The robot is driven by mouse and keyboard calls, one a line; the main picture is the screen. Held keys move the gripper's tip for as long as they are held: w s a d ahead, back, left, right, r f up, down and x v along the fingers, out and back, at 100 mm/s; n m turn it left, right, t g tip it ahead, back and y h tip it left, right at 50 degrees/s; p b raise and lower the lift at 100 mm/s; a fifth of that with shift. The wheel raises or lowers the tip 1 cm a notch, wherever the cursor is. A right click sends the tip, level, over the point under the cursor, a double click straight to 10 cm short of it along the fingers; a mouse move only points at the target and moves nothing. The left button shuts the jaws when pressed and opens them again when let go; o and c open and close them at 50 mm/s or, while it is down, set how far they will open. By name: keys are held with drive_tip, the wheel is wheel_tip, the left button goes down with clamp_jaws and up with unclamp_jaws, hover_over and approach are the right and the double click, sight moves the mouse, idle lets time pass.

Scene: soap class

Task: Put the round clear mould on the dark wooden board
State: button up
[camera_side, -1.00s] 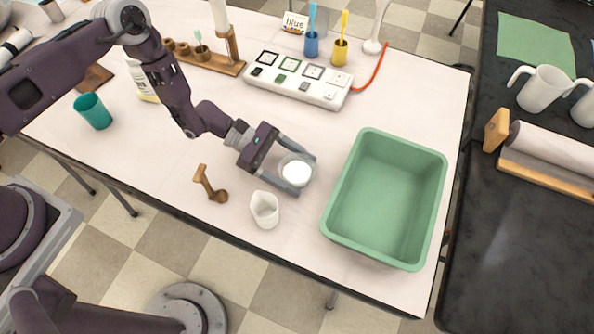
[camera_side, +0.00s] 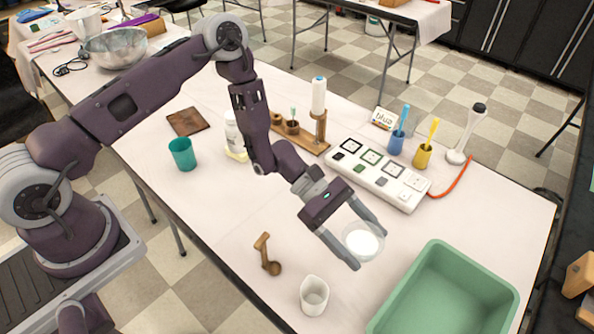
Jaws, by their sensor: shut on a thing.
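The round clear mould (camera_side: 362,241), with something white inside, is between the fingers of my gripper (camera_side: 360,240). My gripper is shut on its sides. The mould seems to be a little above the white table, though the exact gap is hard to tell. The dark wooden board (camera_side: 188,121) lies flat at the table's far left, beyond the teal cup, with a bare top. My gripper is well to the right of the board and nearer the front edge.
A green basin (camera_side: 448,292) is at the right. A teal cup (camera_side: 182,154), a white bottle (camera_side: 233,133) and a wooden stand (camera_side: 305,137) are near the board. A white control panel (camera_side: 378,174) lies behind my gripper.

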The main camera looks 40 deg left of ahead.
wheel_tip(320, 180, up, 20)
drive_tip(key=f, duration=0.1)
drive_tip(key=w+a+n+t+y, duration=0.2)
drive_tip(key=w+a+n+t, duration=0.3)
drive_tip(key=a, duration=0.6)
drive_tip(key=w+a+f+n+t+y, duration=0.1)
drive_tip(key=w+a+n+t, duration=0.1)
drive_tip(key=w+a, duration=0.7)
drive_tip(key=w+a+n+t+y, duration=0.2)
drive_tip(key=w+a+n+t, duration=0.15)
drive_tip(key=a, duration=0.85)
drive_tip(key=r+n+t+y, duration=0.1)
drive_tip(key=n+t+y, duration=0.2)
drive_tip(key=n+y, duration=0.75)
hover_over(199, 120)
drive_tip(key=shift+m+y, duration=0.25)
drive_tip(key=shift+m, duration=0.05)
wheel_tip(199, 120, down, 28)
drive_tip(key=shift+r, duration=0.15)
